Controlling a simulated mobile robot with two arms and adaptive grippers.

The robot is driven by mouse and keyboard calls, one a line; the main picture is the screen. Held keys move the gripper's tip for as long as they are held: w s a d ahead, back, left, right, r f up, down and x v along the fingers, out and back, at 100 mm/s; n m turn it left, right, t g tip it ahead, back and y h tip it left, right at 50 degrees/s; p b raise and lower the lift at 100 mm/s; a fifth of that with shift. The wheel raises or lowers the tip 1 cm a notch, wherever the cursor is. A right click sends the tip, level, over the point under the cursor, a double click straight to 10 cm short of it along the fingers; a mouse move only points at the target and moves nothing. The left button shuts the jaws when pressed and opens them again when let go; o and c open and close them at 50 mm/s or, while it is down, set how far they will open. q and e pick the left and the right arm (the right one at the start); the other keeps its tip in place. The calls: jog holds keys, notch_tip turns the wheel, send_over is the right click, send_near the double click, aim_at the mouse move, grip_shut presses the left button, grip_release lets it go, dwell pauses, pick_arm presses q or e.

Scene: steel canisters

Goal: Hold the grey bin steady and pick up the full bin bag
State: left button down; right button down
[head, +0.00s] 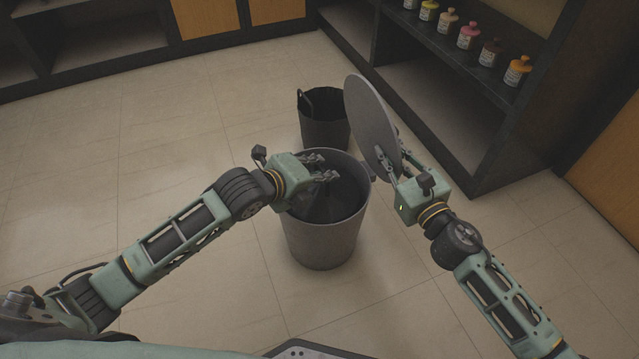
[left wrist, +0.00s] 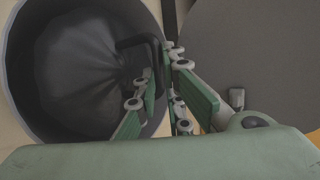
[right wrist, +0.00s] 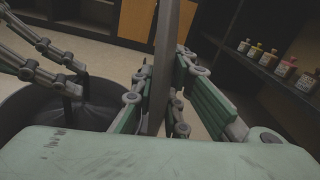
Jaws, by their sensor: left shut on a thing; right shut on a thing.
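The grey bin (head: 320,245) stands upright on the floor in front of me, its top open. A dark bin bag (head: 338,207) sits inside it; the left wrist view shows the bag's gathered folds (left wrist: 75,75) and a black handle (left wrist: 135,41). My left gripper (head: 328,170) is over the bin's mouth, shut on the bag's handle. My right gripper (head: 388,168) is at the bin's right, shut on the rim of a round grey lid (head: 370,120). The lid is held tilted nearly upright; the right wrist view shows it edge-on (right wrist: 166,50). How far the bag fills the bin is unclear.
A black open container (head: 325,133) with a handle stands just behind the bin. Dark shelving (head: 440,110) with several small bottles (head: 469,36) is at the right. Low cabinets (head: 110,60) line the back. The tiled floor (head: 180,150) at the left is clear.

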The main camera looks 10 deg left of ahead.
pick_arm(q)
jog(key=shift+w+r, duration=0.1)
jog(key=shift+r, duration=1.05)
pick_arm(e)
jog(key=shift+d+f, duration=0.1)
jog(key=c, duration=1.7)
grip_release()
jog(key=shift+o, duration=0.2)
jog(key=v, duration=1.2)
